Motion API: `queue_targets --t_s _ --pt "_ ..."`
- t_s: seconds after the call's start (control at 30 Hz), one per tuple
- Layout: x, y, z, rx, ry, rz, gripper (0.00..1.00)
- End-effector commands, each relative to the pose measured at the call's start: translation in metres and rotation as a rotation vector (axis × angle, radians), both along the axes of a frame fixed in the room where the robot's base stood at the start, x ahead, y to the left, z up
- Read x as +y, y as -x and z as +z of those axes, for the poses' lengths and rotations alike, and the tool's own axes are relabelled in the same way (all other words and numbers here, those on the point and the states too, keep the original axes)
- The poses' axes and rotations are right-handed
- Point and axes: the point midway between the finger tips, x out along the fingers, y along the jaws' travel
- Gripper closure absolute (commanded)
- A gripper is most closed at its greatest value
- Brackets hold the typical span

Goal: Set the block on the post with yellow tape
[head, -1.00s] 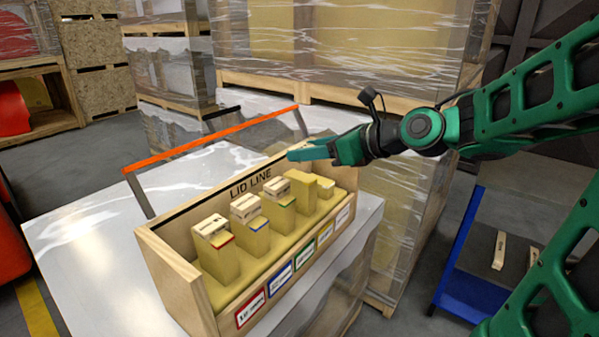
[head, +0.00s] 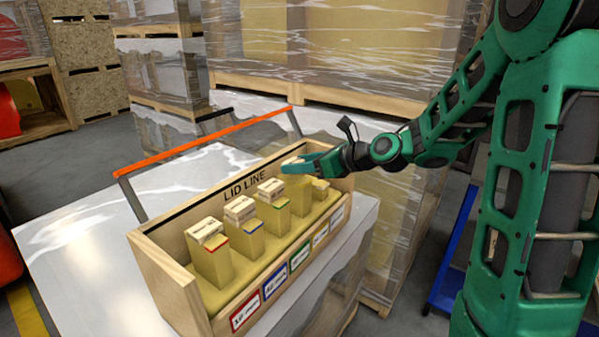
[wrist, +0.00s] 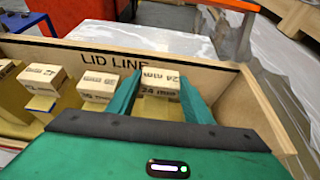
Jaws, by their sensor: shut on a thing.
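My gripper (head: 298,163) is shut on a pale wooden block marked 24 mm. The block shows between its two green fingers in the wrist view (wrist: 160,84). In the head view the gripper is at the right part of the wooden box (head: 166,262), over the tall fourth post (head: 298,197). I cannot tell whether the block touches that post. No yellow tape can be made out; the gripper and block hide the post in the wrist view.
Similar blocks top the posts with red (head: 212,264), blue (head: 250,239) and green tape (head: 277,217). A short post (head: 320,188) stands at the right end. The box's back wall (head: 226,196) reads LID LINE. An orange bar (head: 205,142) runs behind.

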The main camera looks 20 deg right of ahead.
Motion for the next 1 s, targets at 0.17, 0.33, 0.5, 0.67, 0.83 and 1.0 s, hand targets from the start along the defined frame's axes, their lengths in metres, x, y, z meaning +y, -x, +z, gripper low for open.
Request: queue_targets --t_s 0.17,0.33,0.5,0.67,0.83,1.0 --pt "0.000 0.000 -0.019 0.002 0.000 0.001 0.75" --pt "0.000 0.000 -0.020 0.000 0.000 0.001 0.75" --pt "0.000 0.000 -0.022 0.001 0.000 0.001 0.75" --pt "0.000 0.000 -0.022 0.000 0.000 0.000 0.35" --pt "0.000 0.000 -0.022 0.000 0.000 0.000 0.35" --pt "-0.002 0.001 -0.019 0.000 0.001 -0.002 0.35"
